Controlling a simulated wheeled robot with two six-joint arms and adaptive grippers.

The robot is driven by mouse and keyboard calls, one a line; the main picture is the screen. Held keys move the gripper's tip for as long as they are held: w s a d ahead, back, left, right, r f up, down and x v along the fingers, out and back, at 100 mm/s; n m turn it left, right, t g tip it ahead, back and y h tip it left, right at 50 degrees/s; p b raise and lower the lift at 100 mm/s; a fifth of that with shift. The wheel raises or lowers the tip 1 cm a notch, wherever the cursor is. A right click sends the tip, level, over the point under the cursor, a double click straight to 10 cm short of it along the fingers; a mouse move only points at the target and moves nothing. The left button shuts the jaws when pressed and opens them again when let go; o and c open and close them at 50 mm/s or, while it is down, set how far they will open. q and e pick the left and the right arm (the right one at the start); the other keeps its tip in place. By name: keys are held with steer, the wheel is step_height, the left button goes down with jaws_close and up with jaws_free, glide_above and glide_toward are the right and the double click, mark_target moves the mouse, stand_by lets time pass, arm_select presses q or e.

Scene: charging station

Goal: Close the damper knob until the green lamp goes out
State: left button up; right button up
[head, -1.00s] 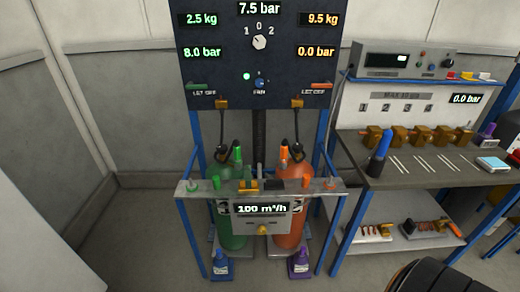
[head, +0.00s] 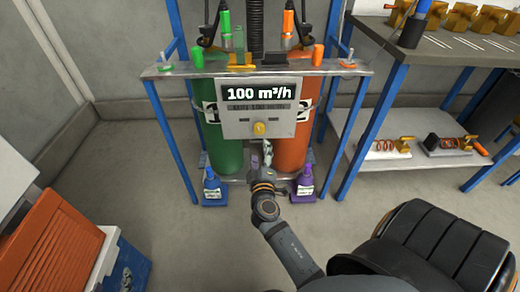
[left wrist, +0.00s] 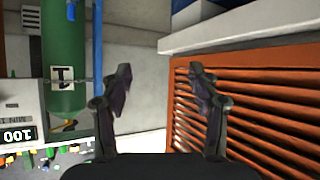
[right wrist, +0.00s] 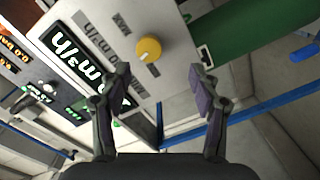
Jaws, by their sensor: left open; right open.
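The yellow round knob (head: 260,128) sits on the front of a grey box below the "100 m³/h" display (head: 254,92). In the right wrist view the knob (right wrist: 148,49) lies ahead of my open right gripper (right wrist: 159,76), apart from it and nearer the left finger. In the head view my right gripper (head: 265,152) is just below the knob, partly blurred against the cylinders. My left gripper (left wrist: 160,78) is open and empty in its wrist view, away from the knob. The upper board with the green lamp is out of the head view.
A green cylinder (head: 224,150) and an orange cylinder (head: 290,150) stand behind the box. An orange slatted crate (head: 50,250) is at lower left; a workbench (head: 440,80) is at right.

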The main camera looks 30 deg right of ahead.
mark_target(260, 131)
steer(key=w+d, duration=0.1)
steer(key=w+d+r, duration=0.1)
steer(key=w+d, duration=0.1)
steer(key=w, duration=0.1)
steer(key=shift+w+r, duration=0.1)
steer(key=shift+r, duration=0.2)
steer(key=shift+h, duration=0.3)
steer(key=x, duration=0.4)
steer(key=shift+w, duration=0.15)
steer(key=shift+w+d+f, duration=0.1)
steer(key=shift+w+d, duration=0.2)
steer(key=shift+w, duration=0.15)
arm_select(q)
steer(key=r, duration=0.1)
steer(key=w+r, duration=0.1)
steer(key=r+t, duration=0.1)
steer(key=shift+w+r, duration=0.1)
steer(key=shift+w, duration=0.15)
arm_select(e)
steer(key=shift+c, duration=0.2)
